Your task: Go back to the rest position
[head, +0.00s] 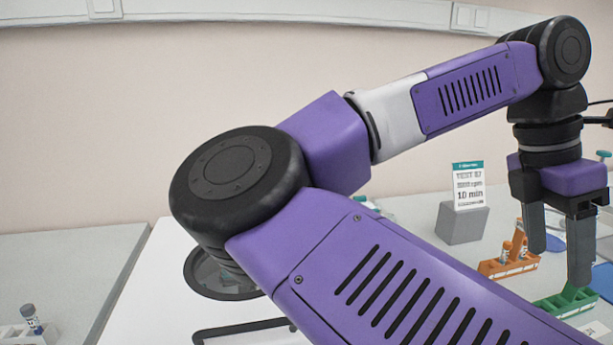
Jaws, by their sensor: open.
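My gripper (559,243) is at the right side of the head view, at the end of my purple arm. Its two dark fingers point down and stand apart, with nothing visible between them. The fingertips are close to a green rack (563,301), and one finger overlaps it in the picture. I cannot tell whether they touch. My arm crosses the middle of the view and hides much of the bench.
An orange rack (508,264) holds small tubes left of the gripper. A grey block with a label card (468,187) stands behind it. A white machine with a round dark opening (213,278) is partly behind my arm. A tube (31,318) stands in a white rack at lower left.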

